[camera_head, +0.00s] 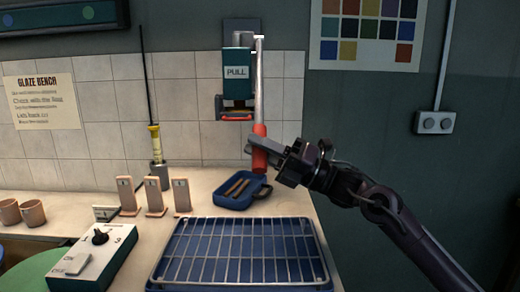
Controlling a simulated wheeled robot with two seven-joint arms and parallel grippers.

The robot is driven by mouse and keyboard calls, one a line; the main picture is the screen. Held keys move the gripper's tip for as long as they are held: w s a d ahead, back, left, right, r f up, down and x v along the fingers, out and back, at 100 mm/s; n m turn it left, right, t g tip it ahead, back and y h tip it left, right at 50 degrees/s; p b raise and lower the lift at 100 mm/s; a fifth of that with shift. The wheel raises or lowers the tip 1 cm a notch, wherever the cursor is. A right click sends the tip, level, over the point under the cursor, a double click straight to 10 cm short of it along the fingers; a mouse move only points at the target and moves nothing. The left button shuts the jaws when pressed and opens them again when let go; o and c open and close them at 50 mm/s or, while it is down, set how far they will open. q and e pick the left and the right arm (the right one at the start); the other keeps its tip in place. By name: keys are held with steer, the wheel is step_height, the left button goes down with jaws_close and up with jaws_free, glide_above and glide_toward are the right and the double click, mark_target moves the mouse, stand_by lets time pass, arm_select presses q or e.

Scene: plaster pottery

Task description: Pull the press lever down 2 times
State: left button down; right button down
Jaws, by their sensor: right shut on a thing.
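The press (237,78) is mounted on the wall, with a teal body marked "PULL" and an orange-red bracket at its lower end. Its lever (258,85) is a pale rod on the right side of the press. The lever hangs almost straight down and ends in a red grip (260,160). My right gripper (262,146) comes in from the right and is shut on the red grip; its fingers cover part of it. My left gripper is not in view.
Below the grip, a small blue tray (260,192) holds brown sticks. A wire rack (240,222) covers the front of the bench. Several upright tiles (153,197), a control box (92,258) and cups (32,212) stand to the left. The space right of the bench is open.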

steer(key=shift+a+f, duration=0.1)
steer(key=shift+f, duration=0.25)
steer(key=c, duration=1.4)
jaws_free()
steer(key=shift+c, duration=0.2)
steer(key=o, duration=0.3)
steer(key=shift+r, duration=0.2)
steer(key=shift+d+f, duration=0.2)
steer(key=shift+d, duration=0.3)
arm_select(q)
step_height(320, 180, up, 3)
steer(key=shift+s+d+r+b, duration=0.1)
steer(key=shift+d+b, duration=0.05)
steer(key=shift+b, duration=0.3)
arm_select(e)
steer(key=v, duration=0.7)
steer(key=shift+r, duration=0.1)
